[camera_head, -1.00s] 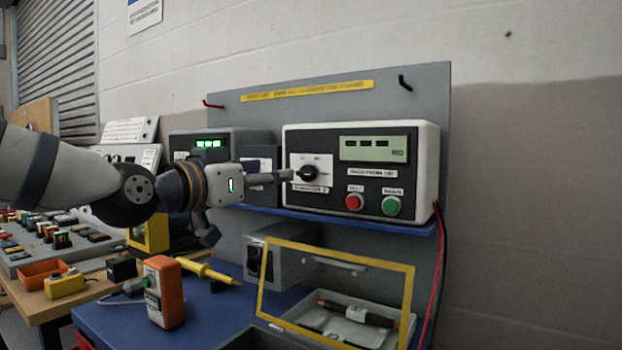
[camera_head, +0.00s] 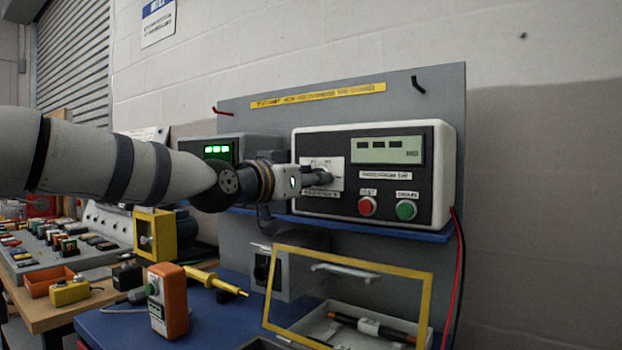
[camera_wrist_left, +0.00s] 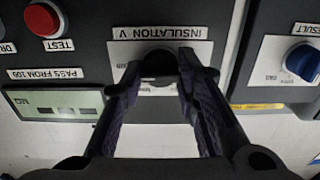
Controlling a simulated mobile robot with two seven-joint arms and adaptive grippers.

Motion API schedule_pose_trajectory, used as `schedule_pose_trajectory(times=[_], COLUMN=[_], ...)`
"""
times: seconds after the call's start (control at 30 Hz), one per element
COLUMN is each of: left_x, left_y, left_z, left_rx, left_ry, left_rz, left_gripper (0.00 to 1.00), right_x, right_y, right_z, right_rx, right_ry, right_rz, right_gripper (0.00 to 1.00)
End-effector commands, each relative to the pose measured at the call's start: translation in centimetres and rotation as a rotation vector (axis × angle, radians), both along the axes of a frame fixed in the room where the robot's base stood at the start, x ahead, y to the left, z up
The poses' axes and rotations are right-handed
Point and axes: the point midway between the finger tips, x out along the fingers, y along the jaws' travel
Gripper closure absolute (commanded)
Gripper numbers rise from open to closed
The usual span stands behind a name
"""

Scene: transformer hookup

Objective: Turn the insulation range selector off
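The insulation range selector is a black knob (camera_wrist_left: 158,64) on a white plate labelled INSULATION V in the left wrist view, which shows the panel upside down. In the head view the knob (camera_head: 325,175) sits at the left of the tester's front panel (camera_head: 375,172), partly hidden by my gripper. My left gripper (camera_head: 312,179) reaches it from the left. In the left wrist view its two dark fingers (camera_wrist_left: 160,75) lie on either side of the knob. I cannot tell whether they press on it. The knob's pointer and setting are hidden. My right gripper is not in view.
A red button (camera_head: 367,206) and a green button (camera_head: 404,209) sit right of the selector, below the display (camera_head: 390,150). A blue RESULT knob (camera_wrist_left: 303,62) shows in the left wrist view. A yellow-framed clear lid (camera_head: 425,295) stands below the blue shelf (camera_head: 370,231).

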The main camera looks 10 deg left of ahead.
Motion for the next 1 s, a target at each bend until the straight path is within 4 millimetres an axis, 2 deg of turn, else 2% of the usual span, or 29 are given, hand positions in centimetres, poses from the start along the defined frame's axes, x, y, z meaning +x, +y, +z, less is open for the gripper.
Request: schedule_pose_trajectory(times=[0.27, 0.47, 1.0], left_x=[0.0, -0.1, -0.1], left_y=[0.0, 0.0, 0.1], left_z=[0.0, 0.2, 0.1], left_rx=[-0.016, -0.091, -0.54], left_ry=[0.006, 0.036, 0.222], left_rz=[0.001, 0.001, -0.001], left_gripper=[0.99, 0.99, 0.99], right_x=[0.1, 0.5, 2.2], right_y=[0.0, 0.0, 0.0], right_z=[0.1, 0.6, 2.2], right_rx=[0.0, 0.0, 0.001], right_ry=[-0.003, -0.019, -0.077], right_rz=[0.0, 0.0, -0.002], right_gripper=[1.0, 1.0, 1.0])
